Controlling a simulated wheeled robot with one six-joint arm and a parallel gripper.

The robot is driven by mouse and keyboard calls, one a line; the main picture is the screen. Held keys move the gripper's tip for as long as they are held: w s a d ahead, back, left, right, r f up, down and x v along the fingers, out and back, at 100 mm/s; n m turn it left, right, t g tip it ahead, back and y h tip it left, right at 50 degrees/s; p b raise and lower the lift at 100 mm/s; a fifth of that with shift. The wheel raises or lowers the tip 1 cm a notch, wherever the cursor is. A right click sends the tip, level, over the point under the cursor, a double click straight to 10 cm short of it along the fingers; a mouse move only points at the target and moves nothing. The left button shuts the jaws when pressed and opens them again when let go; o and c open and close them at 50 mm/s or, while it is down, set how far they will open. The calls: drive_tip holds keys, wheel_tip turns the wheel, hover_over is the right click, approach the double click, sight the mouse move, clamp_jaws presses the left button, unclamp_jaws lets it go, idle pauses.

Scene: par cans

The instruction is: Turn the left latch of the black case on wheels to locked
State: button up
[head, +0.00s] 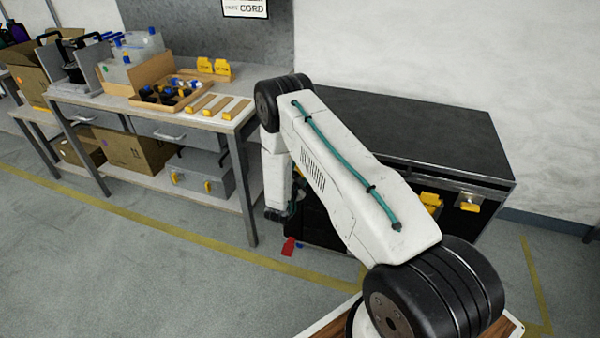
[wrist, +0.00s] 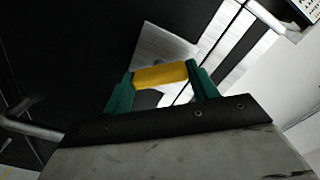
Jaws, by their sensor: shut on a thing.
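The black case (head: 400,130) stands at the right in the head view, partly behind my arm. In the wrist view, my gripper (wrist: 160,80) has its two green fingers shut on a yellow latch handle (wrist: 160,74), one finger at each end. A bare metal latch plate (wrist: 165,45) lies behind the handle on the black case face. In the head view my arm hides the held latch and most of my gripper. Another latch with a yellow handle (head: 468,206) shows on the case's right front. I cannot tell the held latch's lock state.
A workbench (head: 222,122) with a parts tray (head: 170,92) and yellow-ended strips stands left of the case. A grey toolbox (head: 205,178) sits on its lower shelf. Open floor (head: 130,270) lies at the front left.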

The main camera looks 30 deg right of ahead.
drive_tip(key=m, duration=0.3)
drive_tip(key=shift+a+m, duration=0.15)
drive_tip(key=shift+m, duration=0.15)
drive_tip(key=shift+f+m, duration=0.1)
drive_tip(key=shift+m, duration=1.8)
drive_tip(key=o, duration=1)
drive_tip(key=v, duration=0.7)
drive_tip(key=shift+s+a, duration=0.25)
drive_tip(key=shift+s, duration=0.05)
